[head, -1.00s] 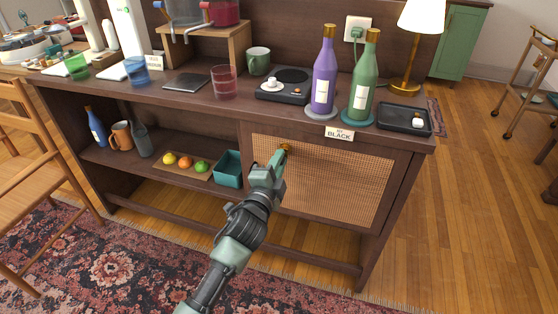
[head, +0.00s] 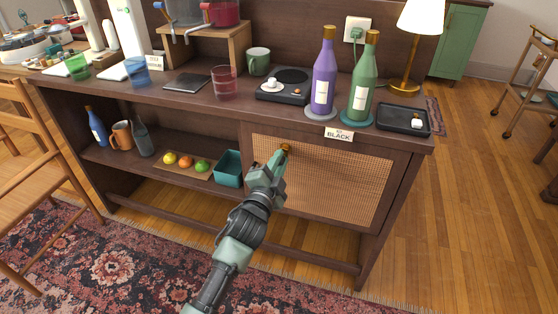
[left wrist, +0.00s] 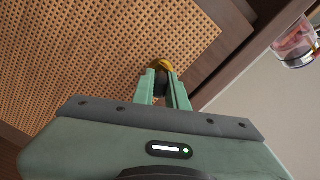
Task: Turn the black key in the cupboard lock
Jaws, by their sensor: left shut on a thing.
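The cupboard door (head: 335,185) has a woven cane panel in a dark wood frame, and it is closed. A gold lock (head: 285,147) sits near its upper left; it also shows in the left wrist view (left wrist: 163,64). My left gripper (head: 278,160) is right at the lock. In the left wrist view its two green fingers are closed on the dark key (left wrist: 161,86), directly in front of the gold lock. The fingers hide most of the key. The door looks tilted in that view. My right gripper is not in view.
A label reading "BLACK" (head: 339,135) is on the edge above the door. Purple (head: 324,80) and green (head: 361,88) bottles, a small hob (head: 283,88) and a dark tray (head: 404,119) stand on top. A teal box (head: 228,168) sits on the open shelf left of the door.

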